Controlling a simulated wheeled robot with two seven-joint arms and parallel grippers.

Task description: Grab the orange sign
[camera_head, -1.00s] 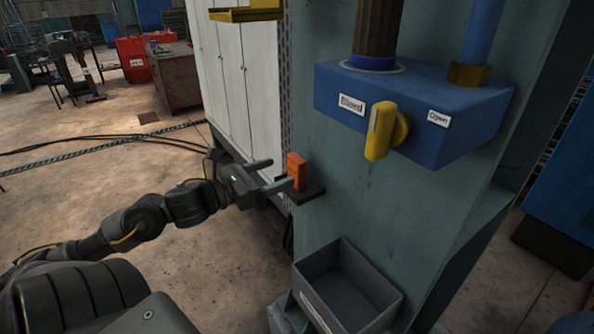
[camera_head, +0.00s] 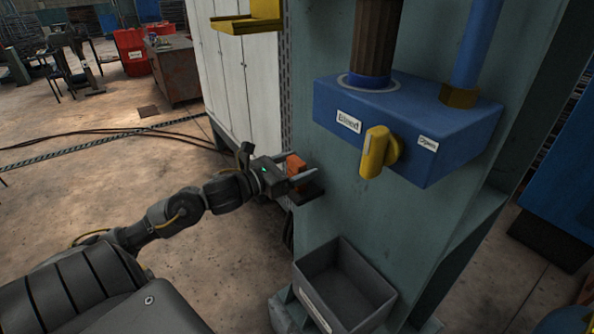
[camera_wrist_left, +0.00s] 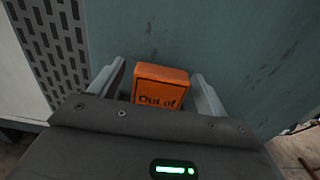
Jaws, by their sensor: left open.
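The orange sign (camera_head: 296,164) is a small block standing on a dark little shelf (camera_head: 309,193) fixed to the green column. In the left wrist view the orange sign (camera_wrist_left: 161,86) reads "Out of", with the rest of its text hidden by the gripper body. My left gripper (camera_head: 297,163) is open around the sign. In the left wrist view its two fingers (camera_wrist_left: 158,82) stand on either side of the sign, with a visible gap at each side. My right gripper is not in view.
A blue valve box (camera_head: 415,121) with a yellow lever (camera_head: 374,152) sticks out from the column, above and to the right. An open grey bin (camera_head: 343,292) is below. A yellow bracket (camera_head: 247,23) is above, by the white cabinet (camera_head: 243,75).

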